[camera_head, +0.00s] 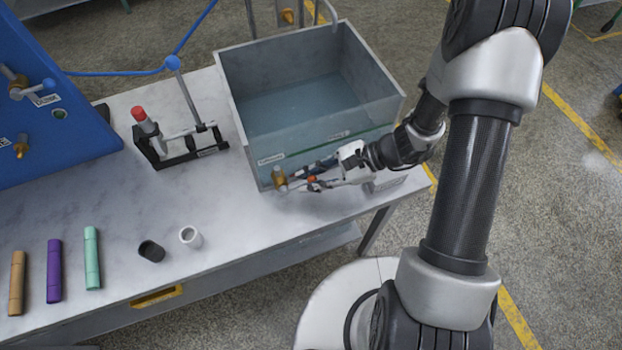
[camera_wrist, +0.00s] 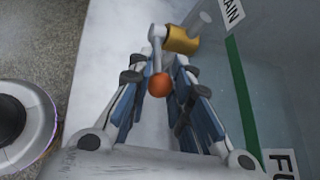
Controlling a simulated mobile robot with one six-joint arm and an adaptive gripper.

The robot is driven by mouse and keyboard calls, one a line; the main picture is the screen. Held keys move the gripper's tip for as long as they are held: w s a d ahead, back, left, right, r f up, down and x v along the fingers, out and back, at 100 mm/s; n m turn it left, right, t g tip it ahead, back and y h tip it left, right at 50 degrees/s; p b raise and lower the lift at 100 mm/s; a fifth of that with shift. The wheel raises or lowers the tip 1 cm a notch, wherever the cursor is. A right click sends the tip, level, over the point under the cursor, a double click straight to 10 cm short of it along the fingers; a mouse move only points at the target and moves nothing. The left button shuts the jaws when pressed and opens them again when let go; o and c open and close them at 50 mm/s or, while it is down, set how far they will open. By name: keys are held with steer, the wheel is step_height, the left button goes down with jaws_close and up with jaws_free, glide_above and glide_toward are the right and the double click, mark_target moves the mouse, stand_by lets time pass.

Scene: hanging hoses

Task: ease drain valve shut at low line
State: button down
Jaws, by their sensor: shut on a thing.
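The drain valve has a brass body (camera_head: 280,178) low on the near wall of the grey tank (camera_head: 243,108). The brass body also shows at the top of the wrist view (camera_wrist: 182,40), below a label ending in "AIN". Its metal lever (camera_wrist: 157,38) ends in an orange ball (camera_wrist: 160,86) and points back toward my wrist. My gripper (camera_head: 303,178) is at the valve, shut on the lever, with a finger on each side. The exact finger contact is partly hidden. Water (camera_head: 300,95) stands in the tank; a green line (camera_wrist: 241,95) marks the wall beside a "FULL" label.
A black stand with a red-topped part (camera_head: 138,113) and a blue-ball lever (camera_head: 173,63) is left of the tank. A blue panel (camera_head: 45,110) stands at the far left. Several coloured tubes (camera_head: 54,270) and two small cups (camera_head: 190,237) lie on the bench.

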steer(key=shift+d+f+y, duration=0.1)
steer(key=shift+f+y, duration=0.2)
steer(key=shift+f, duration=0.15)
steer(key=shift+r, duration=0.1)
steer(key=c, duration=1.4)
jaws_free()
steer(key=v, duration=1.2)
steer(key=shift+w, duration=0.1)
